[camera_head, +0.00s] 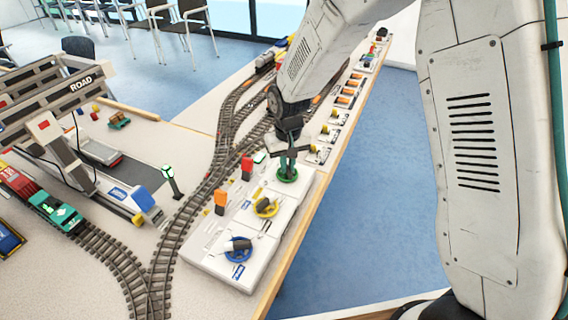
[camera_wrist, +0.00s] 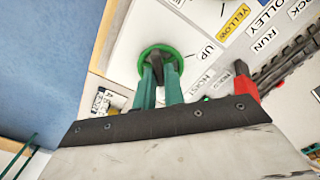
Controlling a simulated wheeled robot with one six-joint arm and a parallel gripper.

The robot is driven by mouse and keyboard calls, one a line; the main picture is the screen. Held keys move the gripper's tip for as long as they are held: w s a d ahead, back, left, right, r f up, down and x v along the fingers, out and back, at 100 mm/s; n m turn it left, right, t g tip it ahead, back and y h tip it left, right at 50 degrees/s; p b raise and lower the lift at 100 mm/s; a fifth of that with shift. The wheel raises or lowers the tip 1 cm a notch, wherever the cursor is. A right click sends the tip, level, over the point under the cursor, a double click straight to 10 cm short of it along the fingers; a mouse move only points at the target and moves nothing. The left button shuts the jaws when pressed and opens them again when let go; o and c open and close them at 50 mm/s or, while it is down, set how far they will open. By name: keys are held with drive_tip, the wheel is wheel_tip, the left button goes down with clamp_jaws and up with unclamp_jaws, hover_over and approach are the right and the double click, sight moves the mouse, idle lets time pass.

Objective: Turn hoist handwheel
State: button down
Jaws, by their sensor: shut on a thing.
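The green handwheel (camera_head: 287,179) is at the far end of a white control panel (camera_head: 240,272). In the wrist view the green handwheel (camera_wrist: 159,47) has "UP" printed beside it, and a label that seems to read "HOIST" lies nearby. My gripper (camera_head: 288,164) reaches down onto this wheel from above. In the wrist view the two teal fingers of my gripper (camera_wrist: 158,72) are closed on the wheel's dark handle (camera_wrist: 156,66). The fingers hide part of the handle and rim.
A yellow handwheel (camera_head: 266,208) and a blue handwheel (camera_head: 238,250) sit nearer on the panel. An orange lever (camera_head: 221,200) and a red lever (camera_head: 247,167) stand along its left side. Model tracks (camera_head: 190,205) and a gantry crane (camera_head: 60,135) lie to the left. Blue floor is open at right.

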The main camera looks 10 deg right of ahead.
drive_tip(key=n, duration=0.5)
drive_tip(key=shift+w+d, duration=0.1)
drive_tip(key=shift+d+n, duration=0.15)
drive_tip(key=shift+n, duration=1.85)
drive_tip(key=shift+w, duration=0.1)
drive_tip(key=c, duration=1.5)
unclamp_jaws()
drive_tip(key=shift+d, duration=0.15)
wheel_tip(320, 180, up, 8)
drive_tip(key=shift+f, duration=0.1)
